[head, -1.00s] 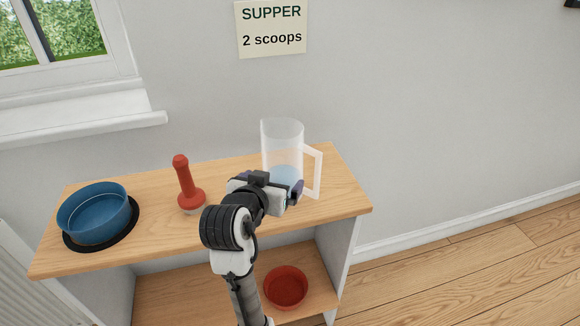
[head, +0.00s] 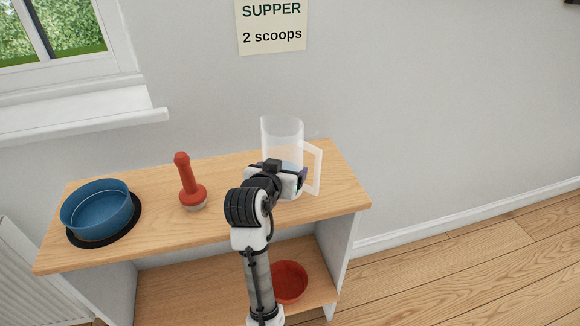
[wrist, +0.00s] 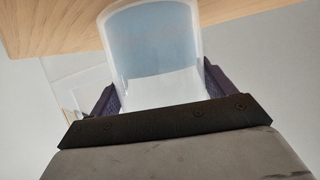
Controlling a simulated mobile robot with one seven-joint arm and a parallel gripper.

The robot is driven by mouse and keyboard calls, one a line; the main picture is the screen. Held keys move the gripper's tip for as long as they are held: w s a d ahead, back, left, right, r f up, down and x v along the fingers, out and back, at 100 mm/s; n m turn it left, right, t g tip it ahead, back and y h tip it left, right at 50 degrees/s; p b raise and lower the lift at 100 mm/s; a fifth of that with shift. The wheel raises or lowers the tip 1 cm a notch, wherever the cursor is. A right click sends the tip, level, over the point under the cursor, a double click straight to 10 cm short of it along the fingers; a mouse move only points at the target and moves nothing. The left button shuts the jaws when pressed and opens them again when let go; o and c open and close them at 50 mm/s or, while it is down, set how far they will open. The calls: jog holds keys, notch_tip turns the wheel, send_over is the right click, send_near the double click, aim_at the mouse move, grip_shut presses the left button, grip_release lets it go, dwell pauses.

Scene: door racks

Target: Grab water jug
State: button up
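The water jug (head: 282,136) is clear, with a pale handle on its right and light blue water low inside. It stands upright near the right end of the wooden shelf top. My gripper (head: 281,172) is in front of its lower part and hides some of it. In the wrist view, the jug (wrist: 155,45) lies between the two dark fingers (wrist: 160,92), one on each side. The fingers are spread wide, and I see no clear sign that they press on the jug. The handle is outside the left finger there.
A blue bowl (head: 97,208) on a black mat (head: 137,222) stands at the left of the shelf top (head: 230,225). A red-handled tool (head: 187,182) stands upright mid-shelf. A red bowl (head: 290,282) is on the lower shelf. The wall (head: 430,120) is close behind the jug.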

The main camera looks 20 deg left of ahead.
jog(key=c, duration=0.6)
jog(key=shift+r, duration=0.25)
